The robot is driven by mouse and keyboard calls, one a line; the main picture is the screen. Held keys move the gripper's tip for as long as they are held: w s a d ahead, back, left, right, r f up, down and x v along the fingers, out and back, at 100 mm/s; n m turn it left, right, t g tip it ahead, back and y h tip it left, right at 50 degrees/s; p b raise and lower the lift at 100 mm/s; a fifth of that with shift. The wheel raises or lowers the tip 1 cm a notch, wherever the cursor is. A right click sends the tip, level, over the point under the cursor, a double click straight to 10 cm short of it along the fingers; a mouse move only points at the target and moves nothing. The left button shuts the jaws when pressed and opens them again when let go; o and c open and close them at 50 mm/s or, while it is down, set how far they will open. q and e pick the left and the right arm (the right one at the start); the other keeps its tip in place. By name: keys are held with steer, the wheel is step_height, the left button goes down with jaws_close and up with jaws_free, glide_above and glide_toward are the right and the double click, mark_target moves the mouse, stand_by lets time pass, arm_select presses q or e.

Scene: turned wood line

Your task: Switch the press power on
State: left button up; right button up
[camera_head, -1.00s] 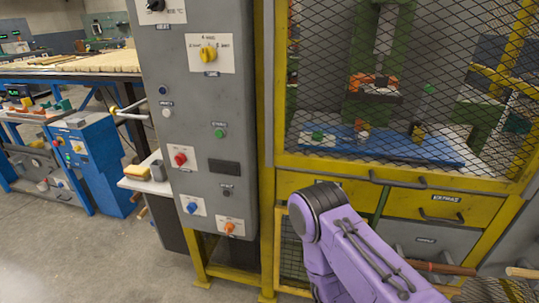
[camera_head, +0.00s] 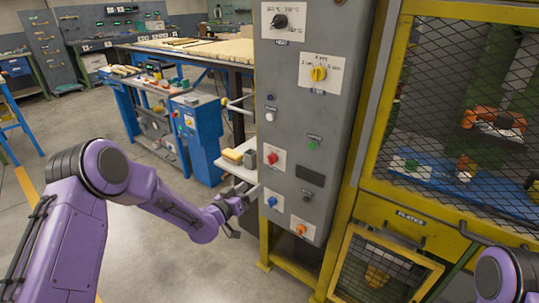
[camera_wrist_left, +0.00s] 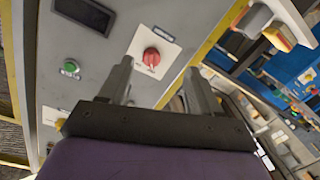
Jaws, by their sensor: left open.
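The grey press control panel (camera_head: 290,100) stands upright at centre in the head view. It carries a red rotary knob (camera_head: 272,158) on a white plate, a green button (camera_head: 312,146), a blue button (camera_head: 272,201) and an orange knob (camera_head: 300,229). Labels are too small to read, so I cannot tell which is the power control. My left gripper (camera_head: 232,206) is open and empty, left of the panel's lower part. In the left wrist view, the red knob (camera_wrist_left: 151,56) shows between the spread fingers of the gripper (camera_wrist_left: 156,72), beyond their tips. My right gripper is out of view.
A yellow-framed mesh cage (camera_head: 450,100) adjoins the panel's right. A small shelf (camera_head: 237,168) with a yellow block (camera_head: 232,156) juts out at the panel's left, close to my left gripper. A blue cabinet (camera_head: 200,140) stands behind.

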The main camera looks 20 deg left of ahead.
mark_target(269, 162)
arm_select(q)
steer(key=shift+m+t+h, duration=0.3)
steer(key=shift+m+h, duration=0.1)
steer(key=shift+m, duration=0.1)
steer(key=w+d+r, duration=0.1)
steer(key=w, duration=0.2)
steer(key=w+d+r+p, duration=0.1)
steer(key=w, duration=0.3)
steer(key=w+d+r, duration=0.1)
steer(key=w, duration=0.3)
steer(key=shift+w+r+p, duration=0.1)
steer(key=shift+w+p, duration=0.1)
steer(key=shift+p, duration=0.15)
steer(key=c, duration=1)
